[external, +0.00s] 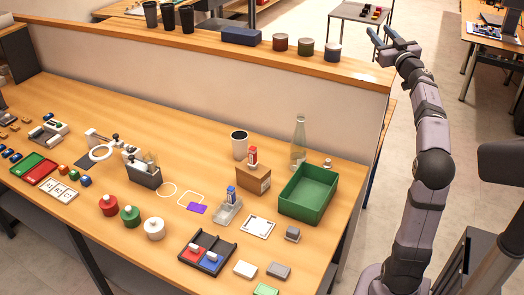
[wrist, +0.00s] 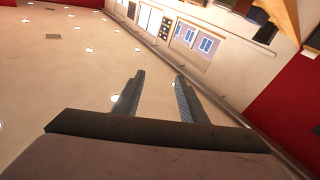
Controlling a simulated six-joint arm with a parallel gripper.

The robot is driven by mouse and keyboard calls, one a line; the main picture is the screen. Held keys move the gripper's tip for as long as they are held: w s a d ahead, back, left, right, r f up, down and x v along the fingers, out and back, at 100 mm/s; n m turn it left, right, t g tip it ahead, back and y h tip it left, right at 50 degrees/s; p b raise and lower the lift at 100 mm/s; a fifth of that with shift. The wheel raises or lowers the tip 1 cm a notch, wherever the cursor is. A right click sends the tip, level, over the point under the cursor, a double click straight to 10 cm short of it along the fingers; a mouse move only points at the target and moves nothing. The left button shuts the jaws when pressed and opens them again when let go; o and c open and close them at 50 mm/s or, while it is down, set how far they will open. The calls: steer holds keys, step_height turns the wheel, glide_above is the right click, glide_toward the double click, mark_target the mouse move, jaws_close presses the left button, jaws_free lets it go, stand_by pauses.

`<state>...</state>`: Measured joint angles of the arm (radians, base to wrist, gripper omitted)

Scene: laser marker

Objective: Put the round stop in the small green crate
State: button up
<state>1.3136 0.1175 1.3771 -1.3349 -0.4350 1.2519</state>
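The small green crate (external: 308,193) stands at the right part of the wooden table, its inside looking empty. A small pale round piece (external: 327,163) stands behind the crate; it may be the round stop, but it is too small to be sure. Red (external: 109,205), green (external: 130,215) and white (external: 154,228) round knobbed pieces stand near the front edge at centre left. My gripper (external: 380,31) is raised high at the upper right, well away from the table. In the wrist view my gripper (wrist: 160,76) has its two fingers apart with nothing between them.
A clear bottle (external: 298,142) stands behind the crate and a brown box (external: 253,178) left of it. A grey block (external: 292,234) and a black tray (external: 207,253) lie in front. A partition with a wooden ledge (external: 350,73) runs behind, bearing cups and jars.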

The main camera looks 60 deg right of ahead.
steer(key=s+d+r+m+g+h+p, duration=0.2)
steer(key=s+d+r+m+g+p, duration=0.1)
steer(key=d+m+g, duration=0.15)
steer(key=n+g+y+p, duration=0.4)
steer(key=g+y+p, duration=0.2)
steer(key=y+p, duration=0.75)
glide_above(328, 160)
steer(key=s+a+b, duration=0.2)
steer(key=shift+y, duration=0.95)
steer(key=shift+d+f, duration=0.2)
steer(key=shift+f, duration=21.9)
steer(key=shift+w+p+x, duration=0.2)
steer(key=shift+p+x, duration=1.45)
steer(key=shift+x, duration=1.25)
steer(key=shift+d, duration=0.1)
